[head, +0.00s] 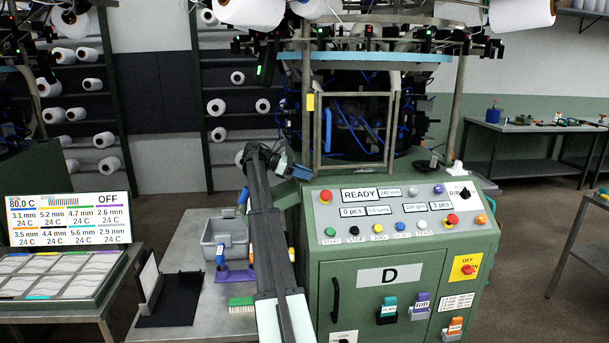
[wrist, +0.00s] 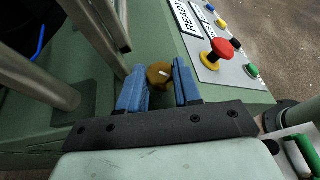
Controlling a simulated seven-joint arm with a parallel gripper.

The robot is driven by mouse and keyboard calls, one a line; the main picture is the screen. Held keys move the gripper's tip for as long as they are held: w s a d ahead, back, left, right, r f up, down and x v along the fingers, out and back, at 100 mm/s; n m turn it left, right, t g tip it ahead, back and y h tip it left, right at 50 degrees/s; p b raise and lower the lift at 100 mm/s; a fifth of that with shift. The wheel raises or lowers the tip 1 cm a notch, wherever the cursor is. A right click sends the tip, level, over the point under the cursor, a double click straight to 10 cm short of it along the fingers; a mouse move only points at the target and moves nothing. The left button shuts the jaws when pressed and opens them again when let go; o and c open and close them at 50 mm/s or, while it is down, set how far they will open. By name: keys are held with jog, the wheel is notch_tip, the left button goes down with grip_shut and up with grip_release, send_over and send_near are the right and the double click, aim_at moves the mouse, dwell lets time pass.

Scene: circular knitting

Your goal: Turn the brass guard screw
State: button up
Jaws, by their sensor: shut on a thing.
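The brass guard screw (wrist: 159,75) shows in the wrist view as a round brass knob with a pale line on its face. It sits at the corner of the green machine top, close to the guard frame's posts. My gripper (wrist: 161,88) has its two blue fingers on either side of the knob, shut on it. In the head view my gripper (head: 299,171) is at the left edge of the machine top, left of the control panel. The screw cannot be made out in the head view; my gripper and arm cover that spot.
The guard frame (head: 355,125) rises right beside my gripper. The control panel (head: 400,212), with a red knob (wrist: 221,48) and other buttons, lies close on the other side. A grey bin (head: 225,236) and a purple-based tool (head: 235,273) are on the side table. Open floor lies at right.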

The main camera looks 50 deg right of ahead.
jog(key=shift+w+d+m+g+y, duration=0.1)
jog(key=shift+m+g+y, duration=0.4)
jog(key=shift+m+y, duration=0.2)
jog(key=o, duration=1)
jog(key=shift+o, duration=0.2)
jog(key=shift+w, duration=0.1)
jog(key=v, duration=0.7)
jog(key=shift+r, duration=0.15)
